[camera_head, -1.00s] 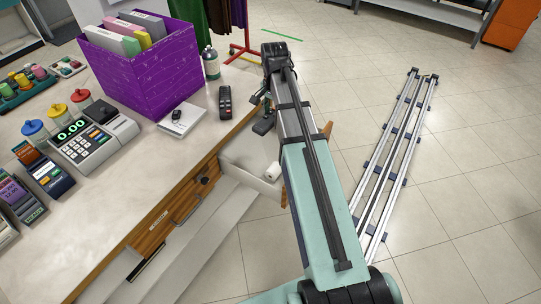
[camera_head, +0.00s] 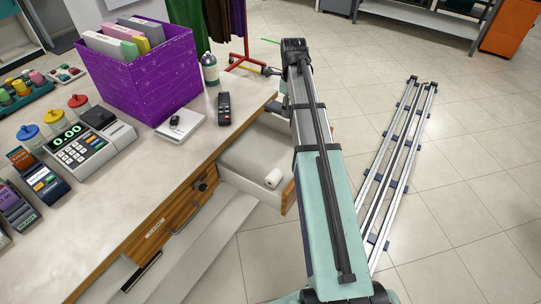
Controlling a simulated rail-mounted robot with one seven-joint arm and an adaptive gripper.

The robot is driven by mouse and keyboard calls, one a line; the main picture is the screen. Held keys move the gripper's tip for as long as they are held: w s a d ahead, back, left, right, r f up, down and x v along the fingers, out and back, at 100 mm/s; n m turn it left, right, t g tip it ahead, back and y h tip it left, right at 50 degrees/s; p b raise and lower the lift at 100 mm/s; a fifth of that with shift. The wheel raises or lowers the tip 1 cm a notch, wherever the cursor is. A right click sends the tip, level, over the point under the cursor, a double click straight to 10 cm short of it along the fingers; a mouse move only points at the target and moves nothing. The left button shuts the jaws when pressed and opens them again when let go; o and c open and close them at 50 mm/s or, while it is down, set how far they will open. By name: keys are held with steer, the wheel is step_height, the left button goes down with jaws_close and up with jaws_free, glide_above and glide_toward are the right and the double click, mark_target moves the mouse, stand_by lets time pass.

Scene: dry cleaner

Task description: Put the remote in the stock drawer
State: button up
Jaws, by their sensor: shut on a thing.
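A black remote (camera_head: 224,108) lies on the counter near its right edge, beside a white pad. A drawer (camera_head: 289,197) with a white inside stands open under the counter; a small white roll lies in it. My arm hides part of its front, and I cannot read a label on it. My gripper (camera_head: 270,71) shows only in part, small and dark, beyond the counter's right edge at the arm's far end. It is apart from the remote. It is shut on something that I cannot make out.
A purple box (camera_head: 150,75) of folders, a bottle (camera_head: 210,70), the white pad (camera_head: 181,124) with a small dark object and a register (camera_head: 90,145) stand on the counter. A closed drawer (camera_head: 188,205) is left of the open one. Metal rails (camera_head: 400,150) lie on the floor.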

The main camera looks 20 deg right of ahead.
mark_target(287, 152)
step_height(287, 152, down, 20)
steer(key=shift+r, duration=0.2)
stand_by(0.4)
steer(key=shift+f, duration=0.1)
steer(key=o, duration=1.4)
steer(key=shift+c, duration=0.2)
step_height(287, 152, up, 12)
